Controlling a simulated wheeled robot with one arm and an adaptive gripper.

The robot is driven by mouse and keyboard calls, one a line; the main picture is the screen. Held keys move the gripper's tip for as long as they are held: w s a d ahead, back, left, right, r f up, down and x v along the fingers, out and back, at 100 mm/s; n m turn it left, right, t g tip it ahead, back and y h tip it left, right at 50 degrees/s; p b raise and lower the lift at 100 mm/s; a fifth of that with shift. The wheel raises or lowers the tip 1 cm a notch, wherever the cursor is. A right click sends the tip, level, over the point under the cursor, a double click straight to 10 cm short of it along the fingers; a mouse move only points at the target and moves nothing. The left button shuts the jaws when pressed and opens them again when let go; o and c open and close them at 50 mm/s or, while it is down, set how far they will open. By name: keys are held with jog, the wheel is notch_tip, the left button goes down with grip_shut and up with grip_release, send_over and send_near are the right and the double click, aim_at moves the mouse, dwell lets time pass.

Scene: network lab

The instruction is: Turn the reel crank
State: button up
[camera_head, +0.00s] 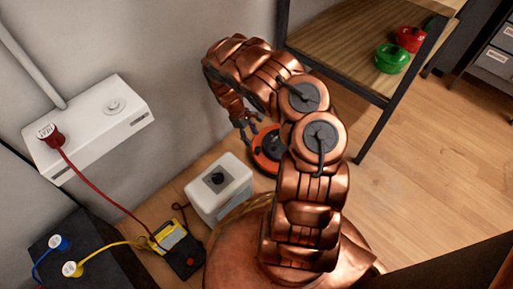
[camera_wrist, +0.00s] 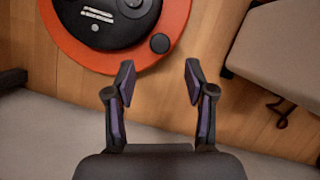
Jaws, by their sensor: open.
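The reel (camera_wrist: 68,55) fills the upper left of the wrist view, cut by the top edge. A round dark knob (camera_wrist: 159,43), seemingly the crank handle, sits near its lower right rim. My gripper (camera_wrist: 158,80) is open and empty. Its fingertips point toward the knob, which appears beyond them in line with the gap, not between them. In the head view my gripper (camera_head: 251,127) is beside the reel; its height is unclear.
A yellow meter (camera_head: 170,238) with cables lies farther left. A white wall unit (camera_head: 90,125) holds a red plug. A shelf (camera_head: 375,60) with red and green spools stands at upper right.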

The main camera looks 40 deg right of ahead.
aim_at(258, 148)
jog(key=b+x, duration=0.3)
jog(key=x, duration=0.4)
jog(key=shift+s, duration=0.1)
jog(key=shift+c, duration=0.2)
grip_shut()
dwell(0.4)
